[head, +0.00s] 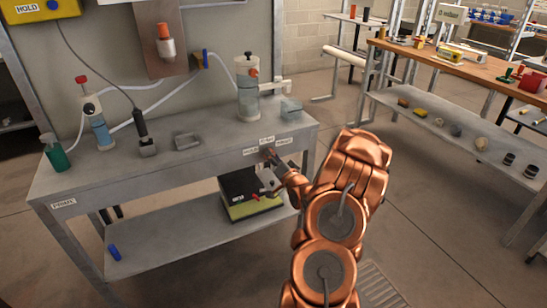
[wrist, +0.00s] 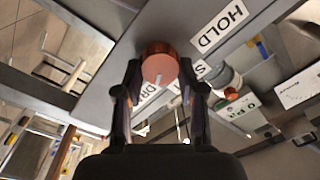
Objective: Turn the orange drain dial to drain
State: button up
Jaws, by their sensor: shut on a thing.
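The orange dial (wrist: 158,62) sits on the front face of the grey bench, between the fingertips of my gripper (wrist: 160,75), which is shut on its sides. A short white mark on the dial's face points down and to the left in the wrist view, roughly toward the partly hidden DRAIN label (wrist: 150,96). A HOLD label (wrist: 218,25) lies to the upper right, and another label starting with S (wrist: 199,71) is partly covered by a finger. In the head view my gripper (head: 271,172) is at the bench's front edge, under small white labels (head: 267,141); the dial is mostly hidden there.
The grey bench (head: 190,165) holds a clear cylinder (head: 247,95), a green bottle (head: 55,152) and a second cylinder with tubing (head: 98,128). A wooden-topped bench (head: 460,62) stands at the right, with open floor between.

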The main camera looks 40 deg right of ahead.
jog(key=shift+d+r, duration=0.1)
jog(key=o, duration=1.1)
jog(key=shift+o, duration=0.2)
jog(key=v, duration=1.2)
jog(key=shift+f, duration=0.2)
